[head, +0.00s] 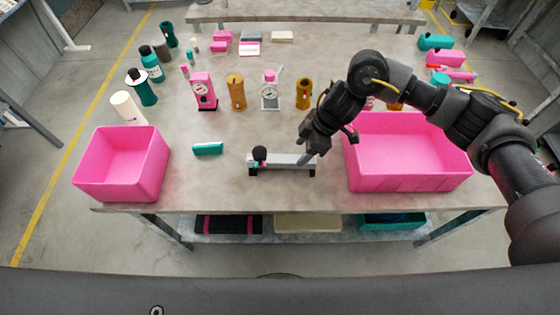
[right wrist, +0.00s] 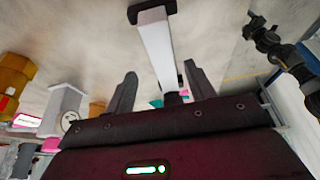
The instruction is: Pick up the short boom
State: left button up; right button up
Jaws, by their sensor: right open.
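The short boom (head: 286,159) is most likely the pale grey bar with black end feet lying near the front edge of the table. A dark round knob sits at its left end. My right gripper (head: 306,157) is open, pointing down at the boom's right part. In the right wrist view the pale bar (right wrist: 158,45) runs between the spread fingers of my right gripper (right wrist: 160,72). I cannot tell whether they touch it. A dark jointed arm, probably mine with the left gripper (right wrist: 262,28), shows at the upper right there; its jaws are unclear.
A pink bin (head: 93,178) stands left and a wider pink bin (head: 450,180) right of the boom. A teal block (head: 208,149) lies to its left. Several pumps, including an orange one (head: 237,92), stand behind. Between the teal block and boom the table is clear.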

aim_at(295, 159)
jog(key=shift+s+x, duration=0.15)
jog(key=shift+x, duration=1.45)
jog(key=shift+s+x, duration=0.1)
jog(key=shift+x, duration=1.45)
grip_shut()
notch_tip(295, 159, up, 10)
jog(key=shift+r, duration=0.1)
jog(key=shift+f+b, duration=2.75)
jog(key=shift+f, duration=2.3)
